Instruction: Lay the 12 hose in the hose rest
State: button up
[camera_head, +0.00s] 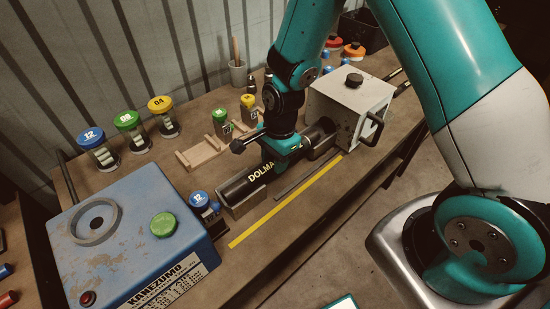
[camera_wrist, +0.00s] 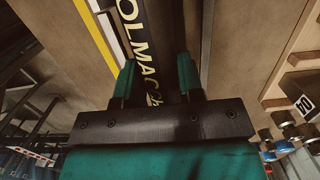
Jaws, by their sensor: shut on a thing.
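A thick black hose (camera_head: 240,186) with light lettering runs from front left to back right along the bench; I cannot read a 12 on it. My gripper (camera_head: 279,152) points down and is shut on the hose around its middle. In the wrist view, the two green fingers of my gripper (camera_wrist: 156,80) stand on either side of the lettered hose (camera_wrist: 137,40). A pale trough-like block (camera_head: 244,204), perhaps the hose rest, is at the hose's near end; I cannot tell whether they touch. The far end is partly hidden by my arm, near a white box machine (camera_head: 350,108).
A blue machine (camera_head: 130,235) with a round opening stands at front left. A blue-capped 12 container (camera_head: 203,205) stands close to the hose's near end. Capped jars (camera_head: 98,150) and a wooden rack (camera_head: 198,154) stand behind. A yellow strip (camera_head: 285,212) lies along the bench front.

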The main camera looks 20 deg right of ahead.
jog(key=o, duration=1.2)
jog(key=r, duration=0.5)
jog(key=d+r+b, duration=0.1)
jog(key=r, duration=0.5)
jog(key=d+r+b, duration=0.1)
jog(key=r, duration=0.5)
jog(key=shift+w+r, duration=0.2)
jog(key=shift+w, duration=0.15)
jog(key=s+a+r+n+y, duration=0.1)
jog(key=s+a+r+n, duration=0.1)
jog(key=s+n, duration=0.4)
jog(key=s+a+r+n+y, duration=0.1)
jog(key=s+a+r+n, duration=0.1)
jog(key=s+n, duration=0.4)
jog(key=s+a+r+n, duration=0.2)
jog(key=s+r+n, duration=0.1)
jog(key=s+n, duration=0.4)
jog(key=shift+s+a+n+y, duration=0.1)
jog(key=shift+a+n+y, duration=0.1)
jog(key=shift+n, duration=0.45)
jog(key=shift+a+n+y, duration=0.15)
jog(key=shift+n+y, duration=0.05)
jog(key=shift+n, duration=0.45)
